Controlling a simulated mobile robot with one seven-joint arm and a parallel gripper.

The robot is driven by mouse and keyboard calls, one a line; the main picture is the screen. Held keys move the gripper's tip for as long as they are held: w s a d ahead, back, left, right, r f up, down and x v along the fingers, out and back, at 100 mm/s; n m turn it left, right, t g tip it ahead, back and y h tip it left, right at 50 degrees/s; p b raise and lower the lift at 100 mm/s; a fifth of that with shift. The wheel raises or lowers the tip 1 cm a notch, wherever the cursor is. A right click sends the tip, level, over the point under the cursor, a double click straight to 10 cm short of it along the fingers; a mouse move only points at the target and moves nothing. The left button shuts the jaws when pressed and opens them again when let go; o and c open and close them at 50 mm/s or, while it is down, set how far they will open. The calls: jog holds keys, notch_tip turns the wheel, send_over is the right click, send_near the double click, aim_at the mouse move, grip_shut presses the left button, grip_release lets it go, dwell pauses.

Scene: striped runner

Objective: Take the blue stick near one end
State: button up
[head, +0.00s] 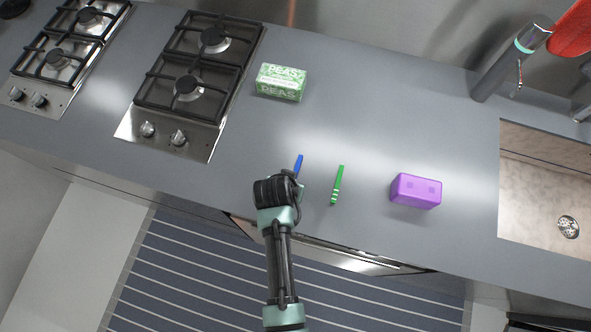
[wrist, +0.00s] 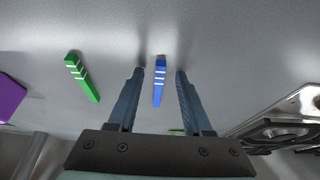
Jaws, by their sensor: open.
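The blue stick (head: 298,162) lies on the grey counter near its front edge. In the head view my arm hides its near part. In the wrist view the blue stick (wrist: 159,82) has pale bands and lies between the two fingers, with its banded end near the fingertips. My gripper (wrist: 160,72) is open, with a gap between each finger and the stick. In the head view my gripper (head: 291,178) is mostly hidden behind my wrist, at the stick's near end.
A green stick (head: 337,185) with pale bands lies to the right of the blue one. A purple block (head: 416,190) stands farther right, before the sink (head: 511,190). A green peas box (head: 281,82) stands behind. Gas hobs (head: 196,75) are at left.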

jog(key=shift+c, duration=0.3)
grip_shut()
jog(key=shift+r, duration=0.1)
notch_tip(320, 180, up, 16)
jog(key=p, duration=0.5)
jog(key=shift+p, duration=0.3)
dwell(0.4)
